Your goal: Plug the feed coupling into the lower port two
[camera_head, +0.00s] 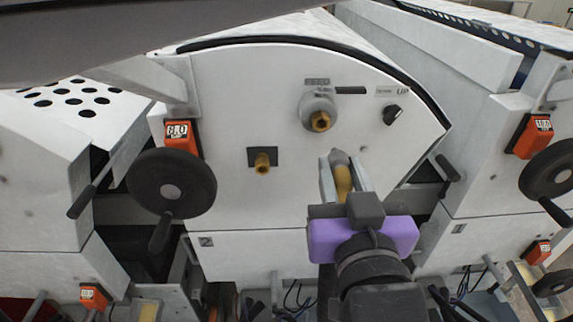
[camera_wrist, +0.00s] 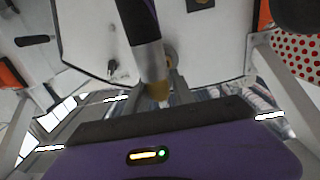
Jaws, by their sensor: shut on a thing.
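My gripper (camera_head: 346,180) is shut on the feed coupling (camera_head: 343,178), which has a brass body and a grey end, in front of the white panel (camera_head: 222,90). In the wrist view the coupling (camera_wrist: 151,62) shows as a grey sleeve with a brass end between the fingers (camera_wrist: 158,98). A dark part with a purple edge runs up from the sleeve. A brass port (camera_head: 262,162) on a black plate sits left of the coupling. A second port with a grey collar (camera_head: 318,112) sits above it. I cannot tell whether the coupling touches the panel; the panel directly behind it is hidden.
A black handwheel (camera_head: 172,184) with an orange counter (camera_head: 180,136) stands at the left. A black selector knob (camera_head: 393,115) is on the panel's upper right. A black lever (camera_head: 447,168) juts out right of my gripper. Another handwheel (camera_head: 550,178) is at the far right.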

